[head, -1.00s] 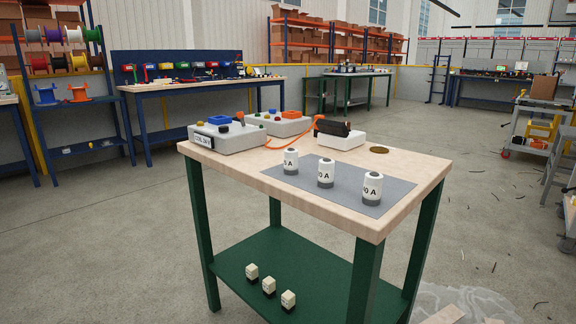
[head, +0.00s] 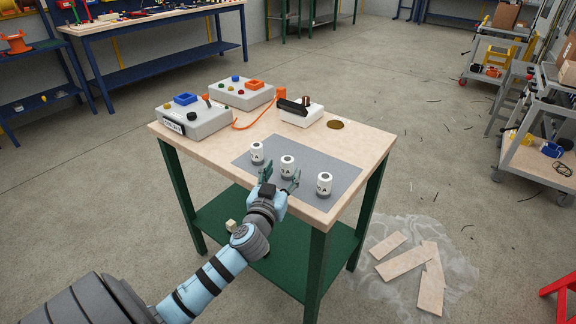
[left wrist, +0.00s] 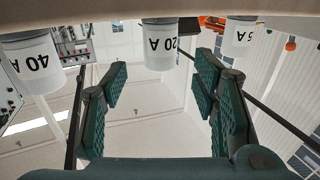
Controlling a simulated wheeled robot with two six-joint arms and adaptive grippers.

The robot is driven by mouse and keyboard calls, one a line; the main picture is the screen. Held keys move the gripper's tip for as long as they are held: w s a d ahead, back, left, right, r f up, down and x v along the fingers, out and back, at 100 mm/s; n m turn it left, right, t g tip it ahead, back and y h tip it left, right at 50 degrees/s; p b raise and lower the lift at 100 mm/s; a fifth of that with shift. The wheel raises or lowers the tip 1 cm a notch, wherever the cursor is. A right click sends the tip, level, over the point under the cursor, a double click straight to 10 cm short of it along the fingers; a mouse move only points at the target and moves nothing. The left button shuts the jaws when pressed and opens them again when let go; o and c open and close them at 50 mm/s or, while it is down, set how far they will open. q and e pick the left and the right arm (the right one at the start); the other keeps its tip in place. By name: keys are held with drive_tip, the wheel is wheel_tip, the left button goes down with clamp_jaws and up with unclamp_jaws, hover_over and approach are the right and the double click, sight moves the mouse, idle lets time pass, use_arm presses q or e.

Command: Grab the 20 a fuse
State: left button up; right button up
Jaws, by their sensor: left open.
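Three white cylindrical fuses stand upright in a row on a grey mat (head: 308,151) on the workbench. The 20 A fuse (head: 287,162) is the middle one; its label shows upside down in the left wrist view (left wrist: 160,45). The 40 A fuse (left wrist: 36,66) is at the left there, which is the right fuse in the head view (head: 324,184). The other fuse (head: 257,152) has a label ending in 5 A. My left gripper (head: 279,178) is open and empty at the mat's front edge, fingers pointing towards the middle fuse. My right gripper is out of view.
Grey control boxes (head: 197,119) and a white device with a black handle (head: 298,111) stand at the back of the bench. A brass disc (head: 335,125) lies right of them. Planks (head: 405,262) lie on the floor.

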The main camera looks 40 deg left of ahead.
sight(286, 166)
use_arm(q)
drive_tip(key=x, duration=0.5)
drive_tip(key=shift+w+a+f, duration=0.1)
drive_tip(key=shift+w+a, duration=0.05)
drive_tip(key=shift+w, duration=0.25)
drive_tip(key=shift+s, duration=0.1)
clamp_jaws()
